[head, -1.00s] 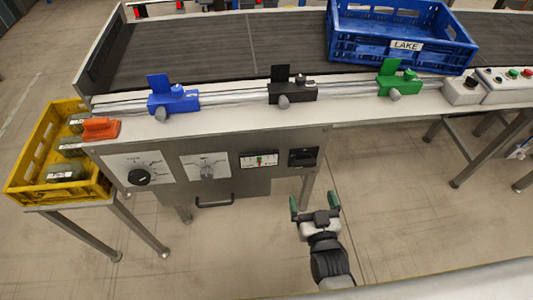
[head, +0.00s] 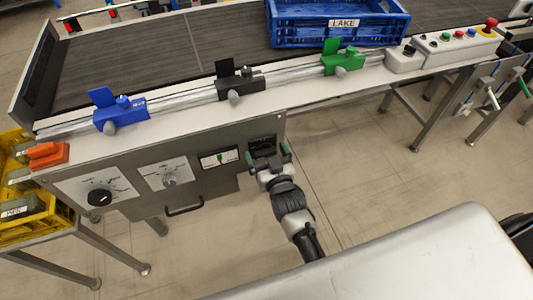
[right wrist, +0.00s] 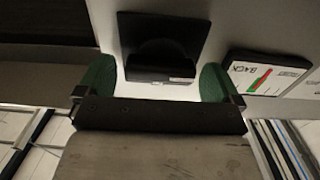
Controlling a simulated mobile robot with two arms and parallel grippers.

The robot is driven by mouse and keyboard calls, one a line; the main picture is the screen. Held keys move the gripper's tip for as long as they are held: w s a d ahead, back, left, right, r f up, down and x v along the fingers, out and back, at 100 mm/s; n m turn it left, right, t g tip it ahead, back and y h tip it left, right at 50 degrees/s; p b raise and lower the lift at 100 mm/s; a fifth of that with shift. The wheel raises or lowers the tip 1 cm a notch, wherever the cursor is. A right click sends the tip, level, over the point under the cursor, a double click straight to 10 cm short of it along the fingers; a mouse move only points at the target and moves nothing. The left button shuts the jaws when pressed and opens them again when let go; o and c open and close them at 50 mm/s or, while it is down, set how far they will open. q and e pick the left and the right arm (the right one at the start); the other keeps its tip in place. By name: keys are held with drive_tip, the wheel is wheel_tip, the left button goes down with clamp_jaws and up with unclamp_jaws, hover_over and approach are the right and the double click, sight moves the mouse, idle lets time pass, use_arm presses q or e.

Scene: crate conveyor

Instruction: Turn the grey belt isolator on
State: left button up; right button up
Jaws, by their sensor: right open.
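A grey control panel (head: 135,205) hangs under the conveyor's front edge. It carries a black knob (head: 100,198) on a white dial plate, a grey knob (head: 170,181) on another, a small gauge (head: 219,158) and a black unit (head: 262,143) at the right end. No readable label tells which control is the belt isolator. My right gripper (head: 267,155) is open in front of the black unit. In the right wrist view, its green fingertips (right wrist: 157,85) stand either side of the unit's lower part (right wrist: 160,60); contact cannot be told. My left gripper is not in view.
Blue (head: 121,114), black (head: 240,87) and green (head: 343,62) clamps sit along the conveyor rail. A blue crate (head: 337,36) labelled LAKE is on the belt. A button box (head: 460,41) is at the right, a yellow crate (head: 40,222) at the left. A handle (head: 184,207) is under the panel.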

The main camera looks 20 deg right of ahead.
drive_tip(key=c, duration=0.9)
drive_tip(key=shift+c, duration=0.2)
